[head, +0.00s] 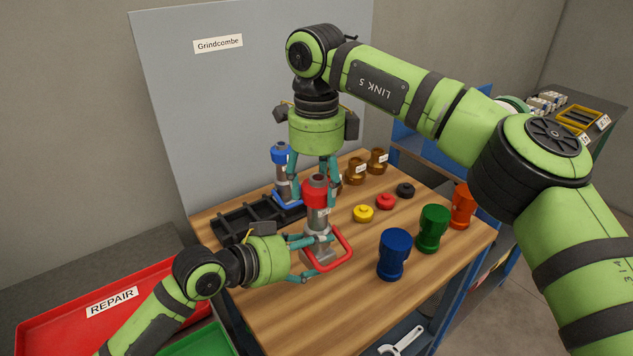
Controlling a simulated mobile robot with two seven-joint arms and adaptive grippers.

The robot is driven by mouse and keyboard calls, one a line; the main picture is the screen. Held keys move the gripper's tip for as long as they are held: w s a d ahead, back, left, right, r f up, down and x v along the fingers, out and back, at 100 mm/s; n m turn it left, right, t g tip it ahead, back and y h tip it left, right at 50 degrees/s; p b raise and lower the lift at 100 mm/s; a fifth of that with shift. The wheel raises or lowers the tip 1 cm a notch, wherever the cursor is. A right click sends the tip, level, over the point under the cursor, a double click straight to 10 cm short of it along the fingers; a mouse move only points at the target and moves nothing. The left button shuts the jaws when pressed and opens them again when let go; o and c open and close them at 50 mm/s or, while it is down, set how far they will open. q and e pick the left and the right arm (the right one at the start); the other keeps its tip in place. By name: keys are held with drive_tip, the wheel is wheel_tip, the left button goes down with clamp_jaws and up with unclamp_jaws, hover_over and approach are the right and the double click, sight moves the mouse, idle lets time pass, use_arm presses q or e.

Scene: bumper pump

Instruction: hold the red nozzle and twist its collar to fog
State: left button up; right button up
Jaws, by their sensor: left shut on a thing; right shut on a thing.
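The red nozzle (319,219) stands upright near the middle of the wooden table, with a red collar (315,193) on top, a grey metal body and a red loop handle (346,247) at its base. My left gripper (311,258) comes in low from the left and is shut on the nozzle's lower body. My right gripper (317,187) points down from above and is shut on the red collar. Its fingers sit on both sides of the collar. The marking on the collar is too small to read.
A blue-topped nozzle (280,157) stands in a black rack (237,223) at the back left. Brass fittings (377,161), small caps (363,213) and blue, green (433,229) and orange cylinders are to the right. A red REPAIR tray (60,318) is at the lower left.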

sight(317, 177)
drive_tip(key=shift+w, duration=0.1)
idle(0.3)
drive_tip(key=o, duration=1.1)
wheel_tip(317, 177, up, 12)
drive_tip(key=shift+f, duration=0.1)
